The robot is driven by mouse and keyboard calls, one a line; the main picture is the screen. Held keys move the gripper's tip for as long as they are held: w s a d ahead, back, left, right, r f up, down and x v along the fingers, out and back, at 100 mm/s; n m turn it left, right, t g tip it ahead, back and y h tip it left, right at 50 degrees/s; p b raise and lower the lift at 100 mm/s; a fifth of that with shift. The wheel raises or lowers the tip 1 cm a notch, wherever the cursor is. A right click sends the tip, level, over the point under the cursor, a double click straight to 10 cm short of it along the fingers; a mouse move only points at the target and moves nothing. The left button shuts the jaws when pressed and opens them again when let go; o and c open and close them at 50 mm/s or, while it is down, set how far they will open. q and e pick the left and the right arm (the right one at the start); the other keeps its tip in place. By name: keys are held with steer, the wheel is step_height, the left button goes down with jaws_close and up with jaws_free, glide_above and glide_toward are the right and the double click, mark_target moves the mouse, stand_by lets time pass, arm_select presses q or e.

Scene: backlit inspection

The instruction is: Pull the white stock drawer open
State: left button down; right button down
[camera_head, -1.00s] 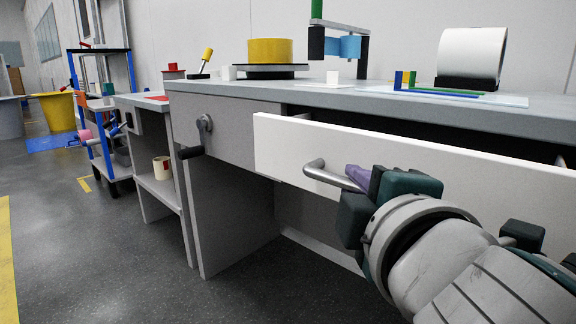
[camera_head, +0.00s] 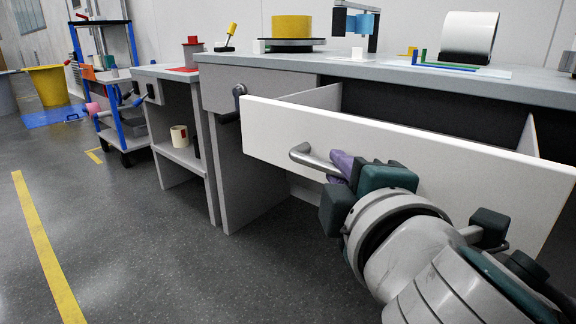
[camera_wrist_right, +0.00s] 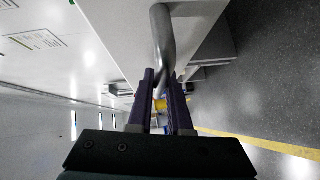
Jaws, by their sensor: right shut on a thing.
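The white stock drawer (camera_head: 440,165) is pulled out of the grey workbench (camera_head: 262,83). Its side walls show behind the front panel, with a dark gap under the benchtop. Its grey bar handle (camera_head: 306,158) is on the front panel. My right gripper (camera_head: 343,166) is shut on the handle, with its purple fingers around the bar. In the right wrist view, the handle (camera_wrist_right: 163,38) runs down between the two fingers (camera_wrist_right: 168,103). The gripper hides the far part of the handle. My left gripper is not in view.
A yellow cylinder (camera_head: 292,27) on a dark turntable, a white roll (camera_head: 469,38) and small coloured parts stand on the benchtop. A lower shelf table (camera_head: 172,72) holds a cup (camera_head: 179,136). A blue-framed trolley (camera_head: 104,86) stands beyond. The floor (camera_head: 140,245) at front left is clear.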

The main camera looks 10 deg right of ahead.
steer(key=c, duration=0.9)
jaws_free()
steer(key=shift+o, duration=0.2)
steer(key=s+a+r+p, duration=0.1)
steer(key=s, duration=0.8)
steer(key=shift+s+r, duration=0.15)
steer(key=shift+s, duration=0.25)
steer(key=shift+r, duration=0.1)
